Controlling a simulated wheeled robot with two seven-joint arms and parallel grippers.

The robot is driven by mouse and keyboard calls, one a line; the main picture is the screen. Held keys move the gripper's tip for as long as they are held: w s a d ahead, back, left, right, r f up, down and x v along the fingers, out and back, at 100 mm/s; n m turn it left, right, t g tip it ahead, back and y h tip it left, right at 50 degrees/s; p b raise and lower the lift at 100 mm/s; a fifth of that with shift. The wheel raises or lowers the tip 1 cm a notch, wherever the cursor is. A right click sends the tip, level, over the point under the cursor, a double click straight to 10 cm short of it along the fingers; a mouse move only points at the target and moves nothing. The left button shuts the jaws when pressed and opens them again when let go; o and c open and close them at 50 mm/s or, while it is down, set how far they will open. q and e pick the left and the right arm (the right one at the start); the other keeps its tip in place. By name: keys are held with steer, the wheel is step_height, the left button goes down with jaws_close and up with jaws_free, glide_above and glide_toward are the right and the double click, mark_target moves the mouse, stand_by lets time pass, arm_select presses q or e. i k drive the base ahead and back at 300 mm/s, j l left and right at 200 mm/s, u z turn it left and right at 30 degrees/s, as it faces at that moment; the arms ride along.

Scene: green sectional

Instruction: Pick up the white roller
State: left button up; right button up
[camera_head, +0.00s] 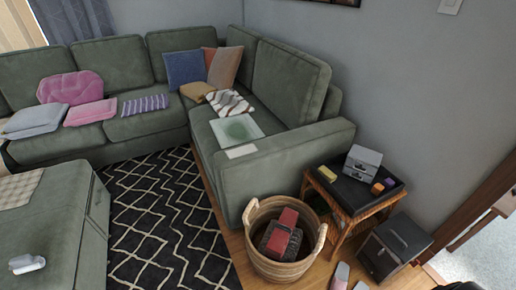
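A small white object that looks like the roller (27,263) lies on its side on top of the green ottoman (40,220), near the lower left corner of the head view. Nothing is touching it from above. Neither of my grippers can be made out in this view. A dark shape shows at the bottom right edge, too cut off to tell what it is.
A green sectional sofa (160,121) holds cushions and folded cloths. A woven basket (258,259) with red items stands by a side table (350,209) carrying small boxes. A dark box (393,246) and pink slippers (341,275) are at right. The patterned rug (160,220) is clear.

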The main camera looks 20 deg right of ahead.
mark_target(24, 263)
steer(key=u, duration=1.55)
steer(key=i+l, duration=0.2)
